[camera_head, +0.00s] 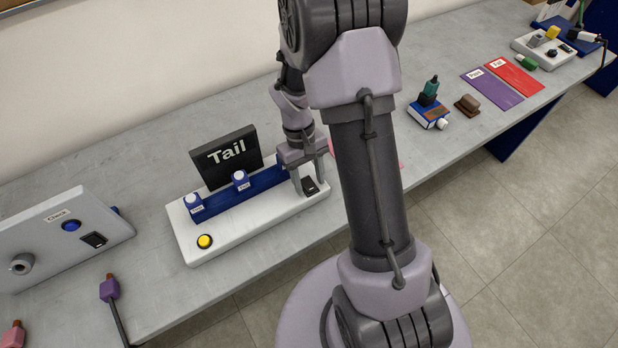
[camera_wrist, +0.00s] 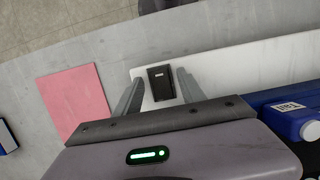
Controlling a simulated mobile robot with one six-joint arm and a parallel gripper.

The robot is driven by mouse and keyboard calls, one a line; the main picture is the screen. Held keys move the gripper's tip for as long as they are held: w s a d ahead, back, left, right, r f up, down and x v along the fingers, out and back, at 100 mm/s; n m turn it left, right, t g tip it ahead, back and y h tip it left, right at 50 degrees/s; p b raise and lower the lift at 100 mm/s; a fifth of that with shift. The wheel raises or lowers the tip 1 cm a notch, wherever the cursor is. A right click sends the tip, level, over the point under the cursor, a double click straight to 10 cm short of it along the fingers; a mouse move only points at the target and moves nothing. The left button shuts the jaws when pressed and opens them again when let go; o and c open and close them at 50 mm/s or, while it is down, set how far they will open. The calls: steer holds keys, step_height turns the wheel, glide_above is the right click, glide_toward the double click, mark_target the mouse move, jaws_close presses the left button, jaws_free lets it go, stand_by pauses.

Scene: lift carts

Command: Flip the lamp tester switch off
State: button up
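The lamp tester is a white base (camera_head: 235,233) with a dark sign reading "Tail" (camera_head: 226,157), a blue block carrying small white-topped blue parts, and a yellow button (camera_head: 205,241). Its black rocker switch (camera_head: 310,187) sits at the right end of the base. The switch also shows in the wrist view (camera_wrist: 161,83). My gripper (camera_head: 309,184) is at the switch, pointing down. In the wrist view my gripper (camera_wrist: 159,82) is open, with one finger on each side of the switch and gaps between. I cannot tell the switch's position or whether a finger touches the base.
A grey panel marked "Check" (camera_head: 50,240) stands left on the grey table (camera_head: 140,170). Pink (camera_wrist: 74,102), purple (camera_head: 491,90) and red (camera_head: 514,75) mats lie to the tester's right. A blue block with a green-topped piece (camera_head: 428,115) is farther right.

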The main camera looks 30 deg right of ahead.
steer(key=p+v, duration=0.5)
steer(key=v, duration=1.2)
steer(key=shift+r, duration=0.25)
steer(key=shift+d, duration=0.1)
